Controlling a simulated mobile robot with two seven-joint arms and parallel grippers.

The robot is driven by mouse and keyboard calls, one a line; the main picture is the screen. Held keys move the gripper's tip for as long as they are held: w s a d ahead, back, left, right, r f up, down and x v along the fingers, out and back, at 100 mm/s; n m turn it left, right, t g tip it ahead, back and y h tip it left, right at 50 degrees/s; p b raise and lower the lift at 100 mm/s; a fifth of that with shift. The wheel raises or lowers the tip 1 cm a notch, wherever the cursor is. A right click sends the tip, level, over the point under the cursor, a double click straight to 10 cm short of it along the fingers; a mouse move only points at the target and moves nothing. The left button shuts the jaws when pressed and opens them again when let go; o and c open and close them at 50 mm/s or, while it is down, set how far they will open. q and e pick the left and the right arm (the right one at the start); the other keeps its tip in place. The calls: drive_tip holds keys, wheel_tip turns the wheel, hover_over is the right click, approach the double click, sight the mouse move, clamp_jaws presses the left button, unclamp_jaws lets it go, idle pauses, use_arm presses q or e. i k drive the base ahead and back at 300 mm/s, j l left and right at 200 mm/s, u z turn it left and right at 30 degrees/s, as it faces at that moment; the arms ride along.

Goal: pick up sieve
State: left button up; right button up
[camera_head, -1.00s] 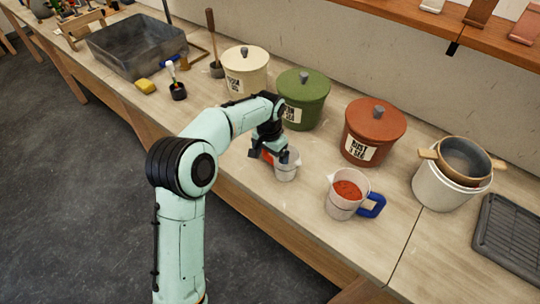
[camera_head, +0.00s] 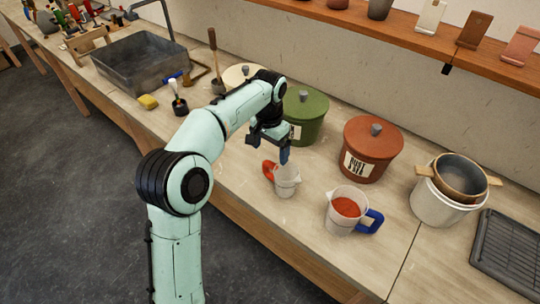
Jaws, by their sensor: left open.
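The sieve (camera_head: 458,178), a round tan-rimmed piece with a grey inside and two wooden side handles, rests on top of a white bucket (camera_head: 436,208) at the right. My left gripper (camera_head: 268,148) is open and empty, pointing down above a small pale jug (camera_head: 286,182) with a red handle (camera_head: 269,171), well to the left of the sieve. My right gripper is not in view.
A clear jug with red powder and a blue handle (camera_head: 346,208) stands at the front. A dark ridged tray (camera_head: 508,252) lies at the far right.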

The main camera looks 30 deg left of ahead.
sight(457, 177)
drive_tip(key=k, duration=1)
